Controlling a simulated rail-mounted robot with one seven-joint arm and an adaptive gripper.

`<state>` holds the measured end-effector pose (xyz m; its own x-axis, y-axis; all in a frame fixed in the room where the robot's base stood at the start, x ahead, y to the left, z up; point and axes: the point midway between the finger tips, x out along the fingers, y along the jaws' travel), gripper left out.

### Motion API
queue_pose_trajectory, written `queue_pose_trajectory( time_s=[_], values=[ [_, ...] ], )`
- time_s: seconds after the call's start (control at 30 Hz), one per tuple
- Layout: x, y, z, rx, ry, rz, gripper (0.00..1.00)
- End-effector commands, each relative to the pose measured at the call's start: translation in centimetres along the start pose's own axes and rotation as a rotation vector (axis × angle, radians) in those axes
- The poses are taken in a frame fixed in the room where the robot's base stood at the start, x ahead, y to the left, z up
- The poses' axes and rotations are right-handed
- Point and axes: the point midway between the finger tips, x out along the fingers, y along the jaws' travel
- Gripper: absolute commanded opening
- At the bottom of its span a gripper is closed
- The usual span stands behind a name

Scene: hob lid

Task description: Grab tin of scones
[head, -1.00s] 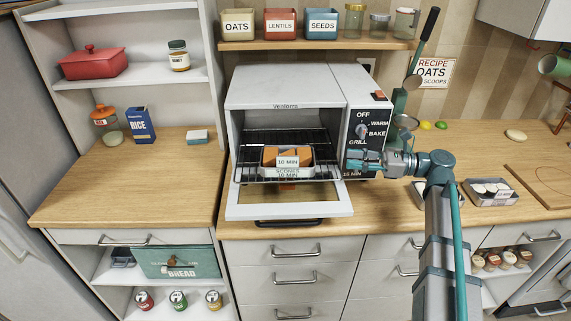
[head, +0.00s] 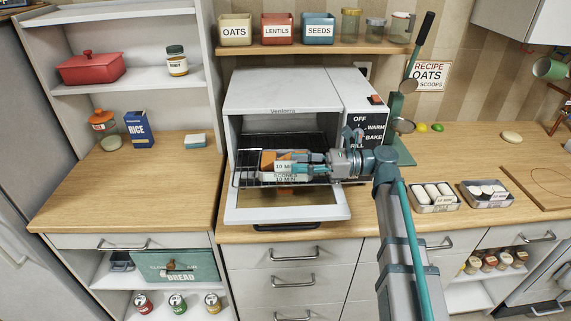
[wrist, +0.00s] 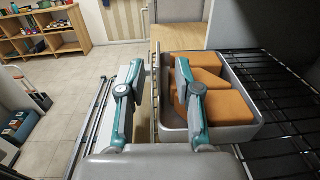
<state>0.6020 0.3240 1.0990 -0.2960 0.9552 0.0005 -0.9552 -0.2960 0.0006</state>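The grey tin of scones (head: 266,167) sits on the pulled-out wire rack of the open toaster oven, with orange-brown scones (wrist: 215,95) inside. Its front label is partly covered by my gripper (head: 303,164) in the head view. In the wrist view the tin (wrist: 243,133) lies to the right of centre. My gripper (wrist: 160,68) is open there, its two fingers apart. The tin's side wall runs between them: one finger is over the inside by the scones, the other outside. I cannot tell whether either finger touches the tin.
The oven (head: 283,92) has its door (head: 285,206) folded down in front of the rack (head: 245,179). Its knob panel (head: 368,115) stands close behind my wrist. Two small trays (head: 434,196) (head: 487,193) rest on the counter at right. The counter left of the oven is mostly clear.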

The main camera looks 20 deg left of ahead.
Motion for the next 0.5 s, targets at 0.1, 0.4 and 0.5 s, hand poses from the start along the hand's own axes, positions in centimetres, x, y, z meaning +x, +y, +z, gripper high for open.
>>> queue_pose_trajectory(
  time_s=[0.1, 0.4, 0.5],
  values=[
    [1.8, 0.3, 0.4, 0.0, 0.0, 0.003, 0.33],
    [4.1, 0.2, 0.2, -0.001, 0.001, 0.0, 0.33],
    [4.0, 0.2, 0.2, -0.001, 0.001, 0.0, 0.33]
  ],
)
